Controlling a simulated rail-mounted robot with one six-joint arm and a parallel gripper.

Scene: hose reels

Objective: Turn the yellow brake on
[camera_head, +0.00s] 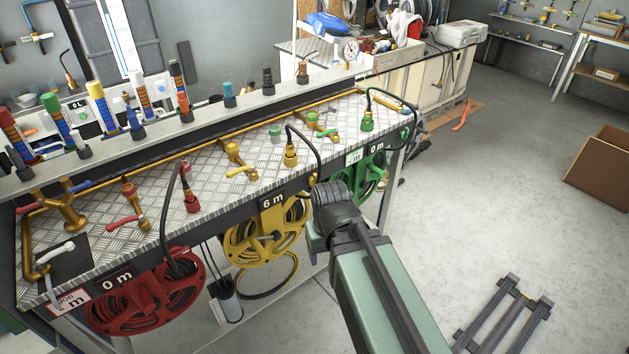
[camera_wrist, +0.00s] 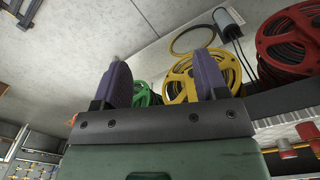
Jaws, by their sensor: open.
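The yellow hose reel (camera_head: 262,238) hangs under the front edge of the bench, below a "6 m" display (camera_head: 272,202). A small yellow part (camera_head: 313,187), possibly its brake, shows beside the reel's upper right, close to my arm's dark wrist; I cannot tell its setting. In the wrist view the yellow reel (camera_wrist: 178,88) lies beyond my gripper (camera_wrist: 163,72). The two purple fingers are wide apart with nothing between them. The right finger covers part of the reel. My fingers are not clearly visible in the head view, and no contact with the reel shows.
A red reel (camera_head: 148,298) hangs to the left and a green reel (camera_head: 370,180) to the right. Valves and a brass pipe (camera_head: 190,150) run along the bench top. Black hoses arch over its front edge. Open floor (camera_head: 500,190) lies at the right.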

